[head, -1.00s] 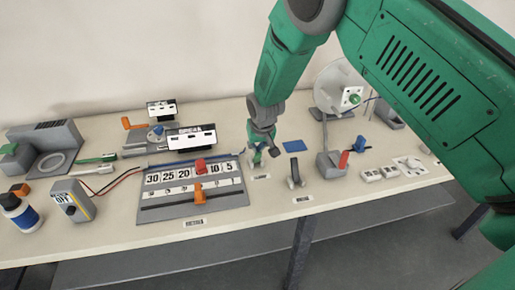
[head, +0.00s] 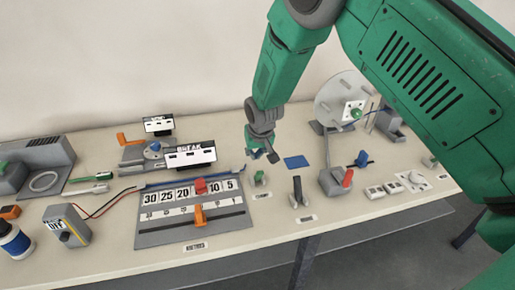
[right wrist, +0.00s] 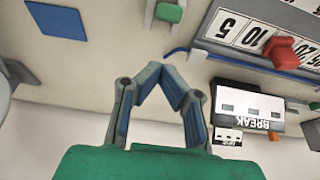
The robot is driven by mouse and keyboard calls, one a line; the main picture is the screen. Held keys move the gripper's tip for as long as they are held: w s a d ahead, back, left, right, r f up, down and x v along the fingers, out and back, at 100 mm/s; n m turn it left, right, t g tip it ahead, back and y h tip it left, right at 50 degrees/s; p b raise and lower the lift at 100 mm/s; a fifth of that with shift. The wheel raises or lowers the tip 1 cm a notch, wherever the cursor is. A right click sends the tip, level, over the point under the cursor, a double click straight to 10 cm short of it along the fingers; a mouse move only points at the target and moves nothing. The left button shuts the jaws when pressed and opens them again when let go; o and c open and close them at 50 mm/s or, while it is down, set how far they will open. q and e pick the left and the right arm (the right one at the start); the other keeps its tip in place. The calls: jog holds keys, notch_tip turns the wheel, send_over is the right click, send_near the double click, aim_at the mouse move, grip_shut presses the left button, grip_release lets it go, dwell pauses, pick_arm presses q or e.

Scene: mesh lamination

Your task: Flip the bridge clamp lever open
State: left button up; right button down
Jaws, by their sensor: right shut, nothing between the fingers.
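A small green-topped clamp piece (head: 260,179) stands on the table just right of the number board, with a small label in front of it. Its green top (right wrist: 168,12) also shows at the upper edge of the right wrist view, between grey sides. I cannot tell for sure that this is the bridge clamp lever, or whether it is open. My right gripper (head: 264,153) is above and behind it in the head view, apart from it. In the right wrist view the right gripper (right wrist: 161,70) is shut and empty. My left gripper is not in view.
The number board (head: 150,239) lies left of the clamp, with the BREAK block (head: 190,156) behind it. A dark upright lever (head: 297,187) stands to the right. A blue square (head: 297,162) lies flat behind that lever. A grey block with a red lever (head: 347,178) is further right.

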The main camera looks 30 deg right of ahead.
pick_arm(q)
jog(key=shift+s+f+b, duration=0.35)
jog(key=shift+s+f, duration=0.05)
pick_arm(e)
jog(key=s+a+r, duration=0.1)
jog(key=s+r, duration=0.4)
jog(key=s, duration=0.1)
jog(key=shift+s+a+r, duration=0.2)
jog(key=shift+s+r, duration=0.15)
jog(key=shift+r, duration=0.05)
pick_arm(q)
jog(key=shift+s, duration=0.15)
pick_arm(e)
jog(key=shift+s+r, duration=0.1)
jog(key=shift+s, duration=0.05)
